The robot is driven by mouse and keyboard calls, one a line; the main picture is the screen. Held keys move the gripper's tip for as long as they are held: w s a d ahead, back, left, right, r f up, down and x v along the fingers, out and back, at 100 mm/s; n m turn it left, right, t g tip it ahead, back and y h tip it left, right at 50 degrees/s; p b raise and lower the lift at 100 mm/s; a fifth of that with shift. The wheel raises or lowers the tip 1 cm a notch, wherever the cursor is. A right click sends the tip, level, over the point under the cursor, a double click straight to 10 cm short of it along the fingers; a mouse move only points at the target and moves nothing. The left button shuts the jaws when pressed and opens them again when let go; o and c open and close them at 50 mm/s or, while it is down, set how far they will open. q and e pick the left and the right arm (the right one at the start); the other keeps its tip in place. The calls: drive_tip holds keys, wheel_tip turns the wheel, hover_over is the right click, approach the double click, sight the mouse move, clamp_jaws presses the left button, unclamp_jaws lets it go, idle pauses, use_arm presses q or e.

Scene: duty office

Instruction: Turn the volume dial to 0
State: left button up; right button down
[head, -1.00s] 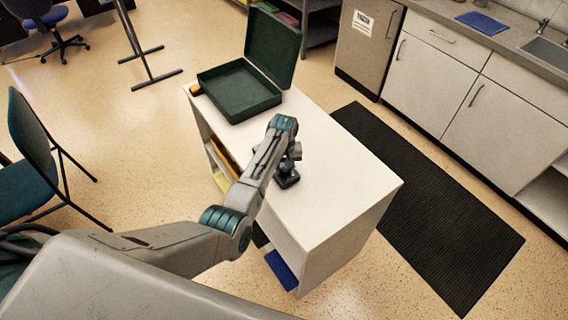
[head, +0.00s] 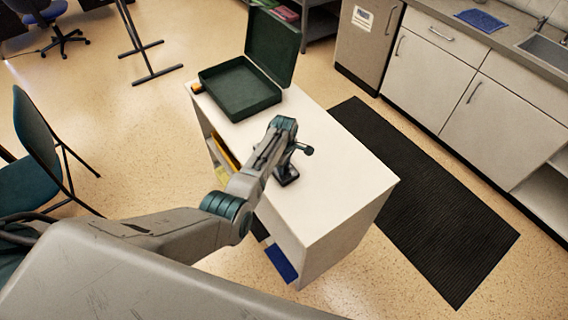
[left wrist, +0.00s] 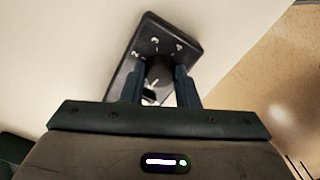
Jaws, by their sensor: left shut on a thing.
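The volume dial is a dark knob (left wrist: 159,70) on a black box with a white-marked face (left wrist: 152,38), where the marks 2, 3 and 4 show around the knob. In the head view the small black box (head: 287,179) stands on the white cabinet top (head: 335,170), partly hidden by my left arm. My left gripper (left wrist: 160,84) is shut on the knob, with one finger on each side of it. A light patch shows low between the fingers; the fingers and knob hide the rest of the face, so I cannot read the setting. My right gripper is not in view.
An open dark green case (head: 240,88) stands at the cabinet's far end, with a small orange thing (head: 196,87) beside it. The cabinet top right of the box is clear. A teal chair (head: 37,150) is at left; a black mat (head: 420,200) lies at right.

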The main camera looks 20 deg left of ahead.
use_arm(q)
drive_tip(key=n, duration=0.3)
drive_tip(key=shift+p, duration=0.3)
drive_tip(key=shift+n, duration=0.5)
drive_tip(key=o, duration=1)
drive_tip(key=shift+c, duration=0.2)
drive_tip(key=shift+r, duration=0.1)
wheel_tip(320, 180, up, 11)
drive_tip(key=b, duration=0.2)
drive_tip(key=shift+f, duration=0.2)
